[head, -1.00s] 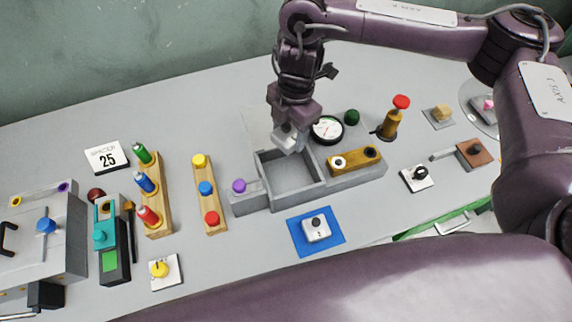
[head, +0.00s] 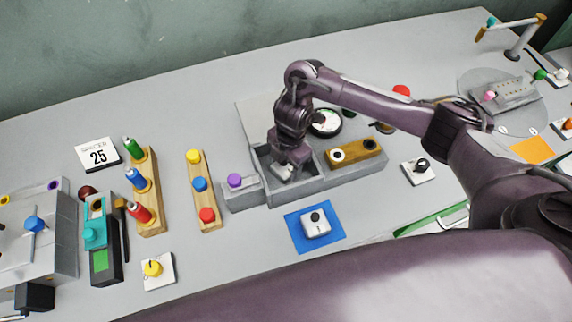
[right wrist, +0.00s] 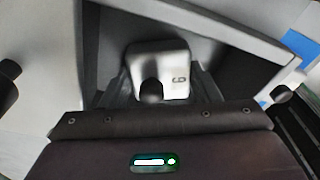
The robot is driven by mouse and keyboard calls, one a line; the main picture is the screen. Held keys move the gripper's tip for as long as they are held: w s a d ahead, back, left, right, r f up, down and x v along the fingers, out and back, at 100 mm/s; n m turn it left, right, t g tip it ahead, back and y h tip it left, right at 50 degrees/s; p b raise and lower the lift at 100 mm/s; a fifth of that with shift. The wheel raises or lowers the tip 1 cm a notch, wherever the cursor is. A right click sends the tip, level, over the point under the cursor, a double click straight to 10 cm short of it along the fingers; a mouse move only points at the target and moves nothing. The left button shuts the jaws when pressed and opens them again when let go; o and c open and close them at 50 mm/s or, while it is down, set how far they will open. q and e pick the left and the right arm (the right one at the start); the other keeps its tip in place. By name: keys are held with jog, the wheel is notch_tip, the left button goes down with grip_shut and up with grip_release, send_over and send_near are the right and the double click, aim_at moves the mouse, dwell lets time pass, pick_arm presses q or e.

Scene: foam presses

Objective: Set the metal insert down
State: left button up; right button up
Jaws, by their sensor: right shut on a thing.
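My right gripper (head: 284,172) reaches down into the open grey box (head: 292,196). In the right wrist view the gripper (right wrist: 160,88) is shut on a silvery metal insert (right wrist: 172,62) with a black knob and a dark numeral on its top. The insert is inside the grey box walls (right wrist: 225,30); I cannot tell whether it touches the floor. In the head view the gripper mostly hides it. Another metal block with a dark knob (head: 315,221) sits on a blue mat (head: 302,241). My left gripper is not in view.
A purple-knobbed grey block (head: 240,195) adjoins the box on the left. A brass block (head: 352,155) lies on its right, with a round gauge (head: 325,123) behind. Wooden racks (head: 203,186) with coloured knobs stand further left.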

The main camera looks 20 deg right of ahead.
jog(key=shift+f, duration=0.1)
jog(key=o, duration=0.7)
jog(key=shift+f, duration=0.1)
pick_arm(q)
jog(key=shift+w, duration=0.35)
pick_arm(e)
jog(key=shift+o, duration=1.1)
jog(key=shift+r, duration=0.35)
pick_arm(q)
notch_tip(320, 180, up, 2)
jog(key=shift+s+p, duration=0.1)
jog(key=shift+p, duration=0.9)
pick_arm(e)
notch_tip(320, 180, up, 12)
jog(key=d, duration=0.1)
jog(key=shift+w+d+f, duration=0.15)
jog(key=shift+w+f, duration=0.05)
jog(key=shift+w, duration=0.1)
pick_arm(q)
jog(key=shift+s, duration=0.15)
pick_arm(e)
jog(key=shift+s+f, duration=0.1)
